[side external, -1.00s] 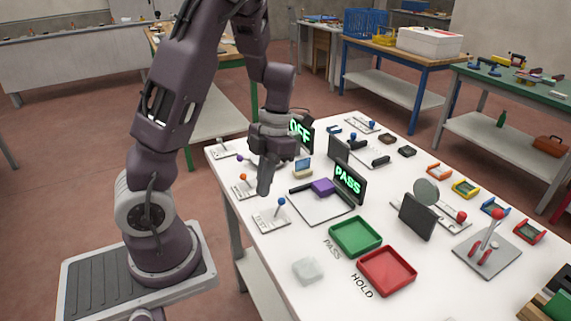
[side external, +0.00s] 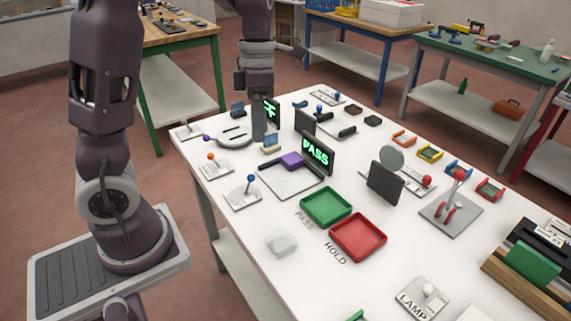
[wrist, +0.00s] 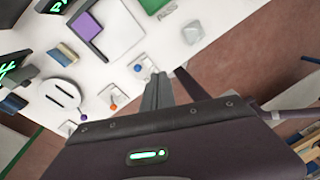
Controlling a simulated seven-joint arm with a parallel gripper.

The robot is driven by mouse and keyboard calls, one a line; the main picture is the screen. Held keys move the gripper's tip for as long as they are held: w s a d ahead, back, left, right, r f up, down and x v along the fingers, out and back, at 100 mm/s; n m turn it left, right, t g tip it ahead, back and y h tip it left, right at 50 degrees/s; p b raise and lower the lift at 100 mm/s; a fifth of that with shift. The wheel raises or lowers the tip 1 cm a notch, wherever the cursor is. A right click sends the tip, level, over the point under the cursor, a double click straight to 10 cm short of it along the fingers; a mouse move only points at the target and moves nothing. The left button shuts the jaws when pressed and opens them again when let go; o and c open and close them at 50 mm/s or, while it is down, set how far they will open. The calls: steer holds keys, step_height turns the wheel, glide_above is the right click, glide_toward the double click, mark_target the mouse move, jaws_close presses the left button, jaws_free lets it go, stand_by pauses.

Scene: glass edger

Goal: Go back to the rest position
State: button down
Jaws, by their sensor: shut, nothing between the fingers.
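My gripper (side external: 259,136) hangs pointing down over the far left part of the white table (side external: 290,245), near the round grey slotted plate (side external: 234,136) and the small display with green letters (side external: 271,112). Its fingers are together with nothing between them. In the wrist view the closed fingers (wrist: 157,85) show at the table's edge, near the lever plates. Whether the fingertips clear the table by much is hard to tell.
A PASS display (side external: 317,152) stands behind a purple block (side external: 291,160). A green tray (side external: 326,206) and red tray (side external: 358,237) lie in the middle. Lever plates, including a blue-knobbed one (side external: 244,196), line the left edge. Upright dark panels stand nearby.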

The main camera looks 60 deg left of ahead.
steer(key=s+d+r+m+t, duration=0.3)
steer(key=s+m, duration=0.4)
steer(key=m, duration=0.8)
steer(key=s+d+r+m+t+y, duration=0.1)
steer(key=s+d+r+m+t, duration=0.2)
steer(key=s+d+m, duration=0.4)
steer(key=d+r+m, duration=0.1)
steer(key=m, duration=0.8)
steer(key=shift+s+r+t, duration=0.2)
steer(key=shift+r+t, duration=0.15)
steer(key=shift+t, duration=0.05)
